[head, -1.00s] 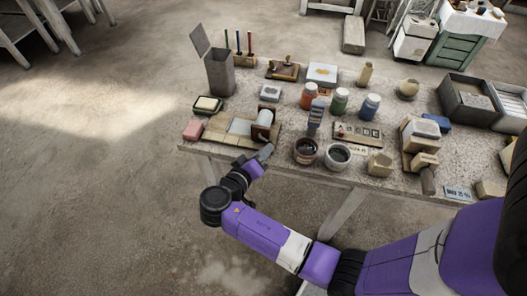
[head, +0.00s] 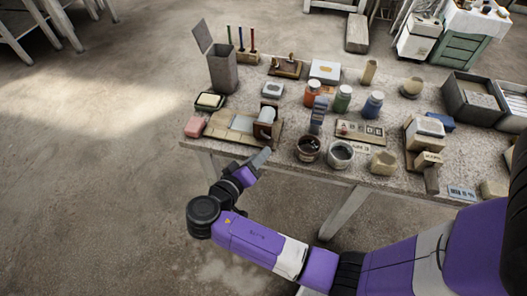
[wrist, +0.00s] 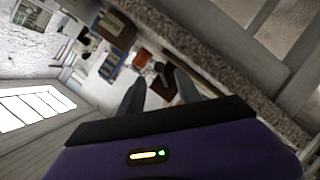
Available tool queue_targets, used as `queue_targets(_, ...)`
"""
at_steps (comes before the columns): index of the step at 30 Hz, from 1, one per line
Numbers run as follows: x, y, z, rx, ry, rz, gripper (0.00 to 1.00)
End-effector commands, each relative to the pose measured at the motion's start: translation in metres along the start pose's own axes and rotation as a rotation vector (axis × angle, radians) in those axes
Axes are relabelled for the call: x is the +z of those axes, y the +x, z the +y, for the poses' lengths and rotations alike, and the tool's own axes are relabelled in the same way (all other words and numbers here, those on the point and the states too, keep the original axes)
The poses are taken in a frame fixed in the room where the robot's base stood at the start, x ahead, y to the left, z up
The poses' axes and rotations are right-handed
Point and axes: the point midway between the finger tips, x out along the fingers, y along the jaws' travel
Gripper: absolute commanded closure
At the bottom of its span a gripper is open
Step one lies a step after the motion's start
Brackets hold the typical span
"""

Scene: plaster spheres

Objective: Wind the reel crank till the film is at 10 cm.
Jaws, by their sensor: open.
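The reel (head: 265,117), a white roll between brown end pieces, stands on a wooden board (head: 238,139) at the table's front left. A pale strip of film (head: 242,124) lies flat to its left. My gripper (head: 262,157) is at the table's front edge, just in front of the reel. In the wrist view my open gripper (wrist: 160,92) points at a dark brown part (wrist: 162,78) with a small dark knob, seen between the fingers; it may be the crank. I cannot tell whether the fingers touch it. The film's reading is too small to make out.
A pink block (head: 195,126) and a soap-like block in a dark dish (head: 209,101) lie left of the board. Dark-mouthed pots (head: 308,150) stand close on the right. Several paint jars (head: 343,98) stand behind. The floor in front of the table is clear.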

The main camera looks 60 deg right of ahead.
Motion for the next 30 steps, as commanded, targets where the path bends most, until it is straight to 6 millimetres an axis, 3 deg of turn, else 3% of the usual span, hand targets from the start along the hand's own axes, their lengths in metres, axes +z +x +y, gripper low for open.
queue_targets(3,0.000,-0.017,-0.001,-0.002,0.000,0.003,0.59)
queue_targets(9,0.000,-0.030,0.000,0.000,0.000,0.001,0.59)
queue_targets(27,0.000,-0.031,0.000,0.000,-0.003,0.000,0.59)
queue_targets(30,-0.007,-0.031,-0.006,-0.024,-0.030,0.029,0.59)
